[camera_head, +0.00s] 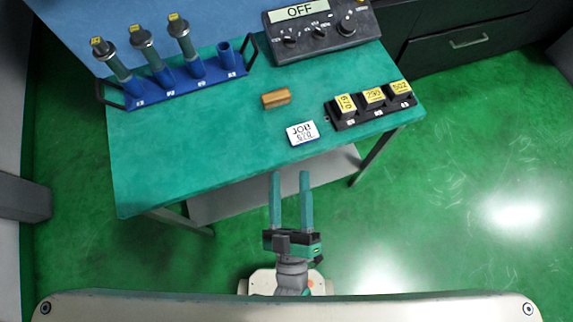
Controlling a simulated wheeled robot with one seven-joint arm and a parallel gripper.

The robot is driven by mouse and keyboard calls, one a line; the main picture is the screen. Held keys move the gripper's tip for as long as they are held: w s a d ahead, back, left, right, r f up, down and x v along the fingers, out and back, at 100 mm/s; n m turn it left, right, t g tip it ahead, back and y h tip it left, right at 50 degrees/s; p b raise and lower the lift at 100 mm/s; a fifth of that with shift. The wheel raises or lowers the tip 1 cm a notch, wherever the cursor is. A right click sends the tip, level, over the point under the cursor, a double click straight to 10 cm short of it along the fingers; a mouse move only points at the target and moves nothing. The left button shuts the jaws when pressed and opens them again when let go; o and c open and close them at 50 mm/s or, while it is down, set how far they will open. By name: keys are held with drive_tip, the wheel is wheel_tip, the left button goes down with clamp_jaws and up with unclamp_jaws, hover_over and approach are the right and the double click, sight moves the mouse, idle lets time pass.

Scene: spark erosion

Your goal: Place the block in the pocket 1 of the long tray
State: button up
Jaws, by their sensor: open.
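A small brass-coloured block (275,98) lies on the green table, near its middle. A short black tray (358,122) at the table's right holds several dark pieces with yellow number labels on top. A long blue tray (185,91) with black end handles stands at the back left. It has a row of upright blue sockets with small number marks; the three left ones hold grey-green tools, and the rightmost socket (226,57) looks empty. My gripper (290,174) is open and empty, in front of the table's front edge, well apart from the block.
A white card (302,133) reading JOB and a number lies near the front edge. A dark control box (320,24) showing OFF stands at the back. The green table (180,150) is clear at front left.

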drive_tip(key=s+f+m+g, duration=0.6)
drive_tip(key=s+f+m, duration=0.2)
drive_tip(key=f, duration=0.2)
drive_tip(key=shift+s+a+f+h, duration=0.3)
drive_tip(key=shift+s+f+h, duration=0.05)
drive_tip(key=shift+h, duration=0.05)
